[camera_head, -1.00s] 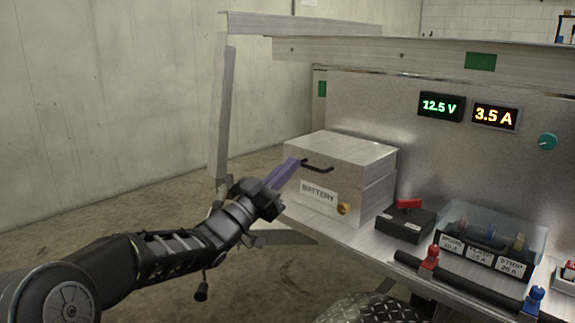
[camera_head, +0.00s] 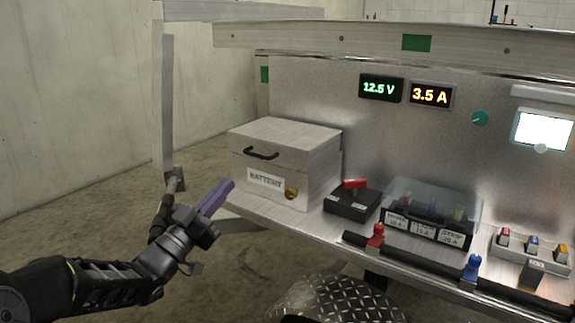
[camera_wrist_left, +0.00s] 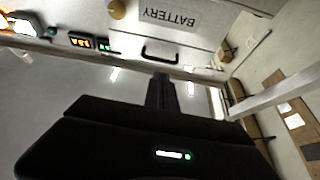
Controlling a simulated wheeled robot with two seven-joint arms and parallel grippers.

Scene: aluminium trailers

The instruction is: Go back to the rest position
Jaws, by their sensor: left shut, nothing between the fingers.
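My left gripper (camera_head: 217,197) has purple fingers that are shut with nothing between them. It is in front of and to the left of the battery box (camera_head: 284,160), apart from it in the head view. The box is grey metal with a black handle, a BATTERY label and a brass-coloured knob, and its lid is down. The box label (camera_wrist_left: 172,17) also shows upside down at the top of the left wrist view, beyond the dark gripper fingers (camera_wrist_left: 160,92). My right gripper is not in view.
The metal bench carries a black switch box with a red handle (camera_head: 353,200), a clear-covered fuse box (camera_head: 430,213) and a row of coloured switches (camera_head: 531,248). Meters (camera_head: 405,92) and a lit screen (camera_head: 543,132) are on the panel. Open floor lies left of the bench.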

